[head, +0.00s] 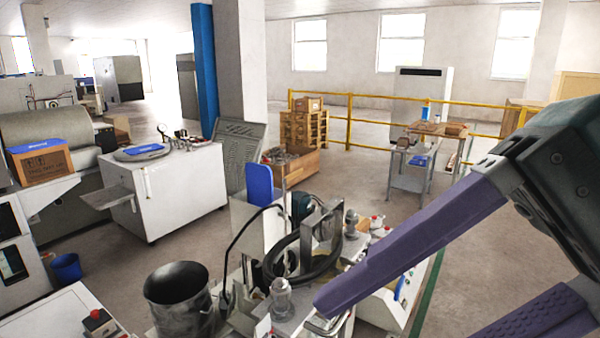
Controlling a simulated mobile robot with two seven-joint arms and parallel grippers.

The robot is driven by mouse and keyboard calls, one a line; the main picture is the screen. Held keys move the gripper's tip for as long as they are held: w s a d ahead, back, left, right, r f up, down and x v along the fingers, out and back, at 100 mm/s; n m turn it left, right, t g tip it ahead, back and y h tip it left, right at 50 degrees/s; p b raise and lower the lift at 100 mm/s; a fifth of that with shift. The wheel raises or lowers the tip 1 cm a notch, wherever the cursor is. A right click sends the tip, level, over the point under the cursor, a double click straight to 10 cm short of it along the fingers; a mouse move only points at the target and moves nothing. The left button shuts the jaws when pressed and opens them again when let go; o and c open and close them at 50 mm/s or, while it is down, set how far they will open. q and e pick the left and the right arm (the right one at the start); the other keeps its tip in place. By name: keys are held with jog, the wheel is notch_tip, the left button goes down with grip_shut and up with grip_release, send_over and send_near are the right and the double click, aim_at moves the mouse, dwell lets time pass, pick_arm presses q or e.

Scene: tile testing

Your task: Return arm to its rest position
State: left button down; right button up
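My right gripper (410,315) comes in from the right edge, large and close to the camera. It has a dark grey body and two long purple fingers. The tip of the lower finger is cut off by the bottom edge. The upper finger shows in front of the cluttered bench machine (393,303) and hides part of it. I cannot tell whether it touches anything. My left gripper is not in view.
A white cabinet (180,195) is at left. A yellow railing (349,120) crosses behind. Open floor (350,187) lies beyond the bench.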

jog(key=w+a+r+m+t+y, duration=0.3)
jog(key=r+m+t+y, duration=0.45)
jog(key=r+m, duration=0.6)
jog(key=w+d+f+m+t+h, duration=0.4)
jog(key=d+m, duration=0.3)
jog(key=m, duration=0.6)
jog(key=w+d+f+m+t+h, duration=0.2)
jog(key=w+d+m+t+h, duration=0.4)
jog(key=m, duration=0.7)
jog(key=s+d+f+m+g+h, duration=0.6)
jog(key=s+d+f+m+h, duration=0.2)
jog(key=d+f+m+h, duration=0.4)
jog(key=s+d+f+m+g, duration=0.3)
jog(key=s+f+m+g, duration=0.1)
jog(key=s, duration=0.2)
jog(key=s+d+f+m+g, duration=0.3)
jog(key=s+m, duration=0.1)
jog(key=s, duration=0.3)
jog(key=s+a+f+m+g+y, duration=0.1)
jog(key=a+f+m+y, duration=0.15)
jog(key=a, duration=0.45)
jog(key=s+a+f+m+g+y, duration=0.1)
jog(key=a+f+m+y, duration=0.15)
jog(key=a, duration=0.45)
notch_tip(320, 180, up, 29)
jog(key=a+m+p, duration=0.1)
jog(key=p, duration=2.7)
jog(key=shift+r+p, duration=0.15)
jog(key=shift+p, duration=0.15)
